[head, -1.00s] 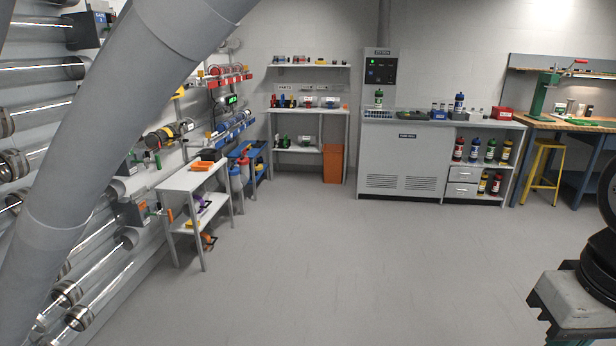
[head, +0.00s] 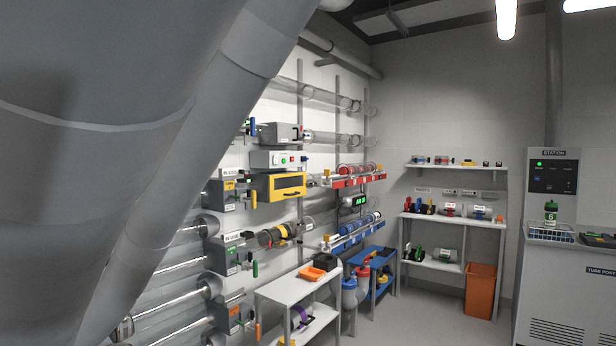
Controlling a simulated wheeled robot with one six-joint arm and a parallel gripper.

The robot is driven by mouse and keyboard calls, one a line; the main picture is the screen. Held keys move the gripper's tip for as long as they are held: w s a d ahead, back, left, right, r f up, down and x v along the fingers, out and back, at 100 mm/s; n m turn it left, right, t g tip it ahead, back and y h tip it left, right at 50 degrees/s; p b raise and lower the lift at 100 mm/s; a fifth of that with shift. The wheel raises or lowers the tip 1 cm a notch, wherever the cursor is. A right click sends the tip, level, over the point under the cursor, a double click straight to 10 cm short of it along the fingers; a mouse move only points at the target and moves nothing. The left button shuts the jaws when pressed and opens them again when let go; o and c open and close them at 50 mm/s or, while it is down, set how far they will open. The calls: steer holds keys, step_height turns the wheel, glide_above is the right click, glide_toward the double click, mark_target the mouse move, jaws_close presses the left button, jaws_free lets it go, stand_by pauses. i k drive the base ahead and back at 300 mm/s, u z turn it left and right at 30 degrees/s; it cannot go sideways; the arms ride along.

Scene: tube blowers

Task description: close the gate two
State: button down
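Several grey gate boxes sit in a column on the clear tube lines of the left wall. One has a yellow label and yellow lever (head: 253,199). Below it is a gate box with a green label (head: 231,258) and a green handle hanging down. Below that is a gate box with an orange label (head: 233,316) and an orange-yellow lever (head: 258,331). Their lettering is too small to read, so I cannot tell which is gate two or how it stands. My gripper is not in view; my large grey arm links cover the left side.
A white two-level table (head: 290,290) with an orange tray (head: 312,274) stands beside the wall, with a blue cart (head: 368,272) behind it. Back shelves (head: 455,217), an orange bin (head: 481,290) and the station cabinet (head: 565,285) stand beyond. Some floor shows between.

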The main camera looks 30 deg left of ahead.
mark_target(252, 127)
steer(key=u, duration=0.65)
steer(key=i, duration=2.1)
steer(key=u, duration=0.45)
